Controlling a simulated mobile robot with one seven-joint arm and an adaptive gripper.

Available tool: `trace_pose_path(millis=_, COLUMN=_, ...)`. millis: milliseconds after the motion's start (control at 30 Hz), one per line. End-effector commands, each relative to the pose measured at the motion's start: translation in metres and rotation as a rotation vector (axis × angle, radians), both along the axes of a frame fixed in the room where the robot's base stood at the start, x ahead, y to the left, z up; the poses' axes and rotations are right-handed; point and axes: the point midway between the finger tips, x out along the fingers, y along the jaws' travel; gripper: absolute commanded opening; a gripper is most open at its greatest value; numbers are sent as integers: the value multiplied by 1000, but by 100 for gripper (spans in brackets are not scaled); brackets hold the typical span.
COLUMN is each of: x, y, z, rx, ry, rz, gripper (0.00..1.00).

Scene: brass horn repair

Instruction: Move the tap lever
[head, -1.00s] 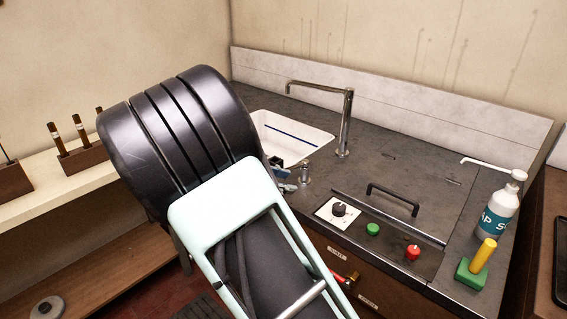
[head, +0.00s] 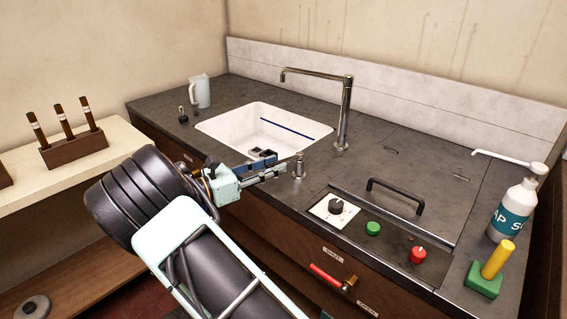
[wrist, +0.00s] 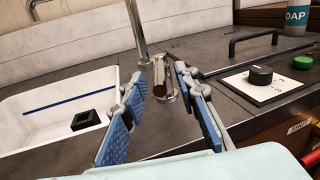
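The tap lever (head: 298,166) is a short metal post with a small top piece, upright on the dark counter at the sink's right front corner. It also shows in the wrist view (wrist: 164,82), straight ahead between the fingers. The tall bent metal spout (head: 344,110) stands behind it. My gripper (head: 282,169) is open, just left of the lever in the head view. In the wrist view the blue-padded fingers (wrist: 161,68) are spread with the lever between or just beyond their tips. I cannot tell whether they touch it.
The white sink (head: 225,125) holds a small black block (head: 262,154). A knob panel (head: 322,214), green button (head: 373,229), red button (head: 418,255) and black handle (head: 395,190) lie to the right. A red-handled valve (head: 325,274) sticks out from the cabinet front. A soap bottle (head: 513,212) stands far right.

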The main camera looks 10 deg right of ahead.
Motion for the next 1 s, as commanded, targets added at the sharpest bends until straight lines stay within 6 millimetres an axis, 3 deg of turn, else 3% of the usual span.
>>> trace_pose_path(millis=233, x=11, y=-30, z=0, rx=1, ry=-1, rz=-2, gripper=28)
trace_pose_path(millis=600, x=13, y=-35, z=0, rx=1, ry=-1, rz=-1, gripper=28)
trace_pose_path(millis=867, x=13, y=-35, z=0, rx=1, ry=-1, rz=-1, gripper=0)
trace_pose_path(millis=1000, x=13, y=-35, z=0, rx=1, ry=-1, rz=-1, gripper=0)
